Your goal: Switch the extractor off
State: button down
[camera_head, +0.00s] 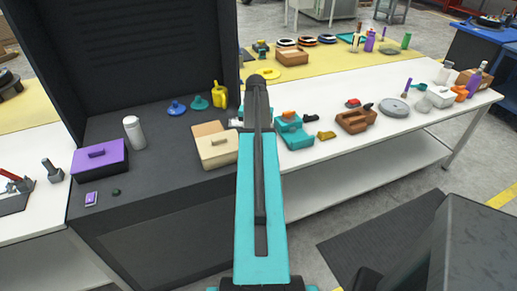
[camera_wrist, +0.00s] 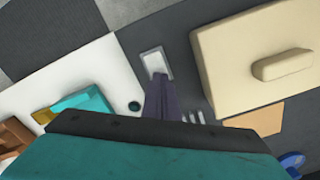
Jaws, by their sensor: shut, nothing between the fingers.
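A small light plate with a grey middle (camera_wrist: 155,64), which looks like the extractor's switch, is on the dark booth surface in the wrist view. It lies beside the cream box (camera_wrist: 255,55), near the edge of the white bench. My gripper (camera_wrist: 159,80) is shut and empty, its dark fingertips at the plate's lower edge in the picture. I cannot tell whether they touch it or which way the switch is set. The extractor seems to be the dark booth (camera_head: 140,50) at the left.
In the head view the cream box (camera_head: 217,147), a purple box (camera_head: 98,158), a white bottle (camera_head: 134,132) and a yellow bottle (camera_head: 219,96) stand in the booth. The white bench (camera_head: 330,150) to the right holds several items, including a teal holder (camera_head: 293,133).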

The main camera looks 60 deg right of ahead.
jog(key=shift+f, duration=0.45)
dwell(0.5)
jog(key=shift+r, duration=0.1)
jog(key=shift+r+p, duration=2.05)
jog(key=shift+r, duration=1.35)
jog(key=shift+s, duration=0.1)
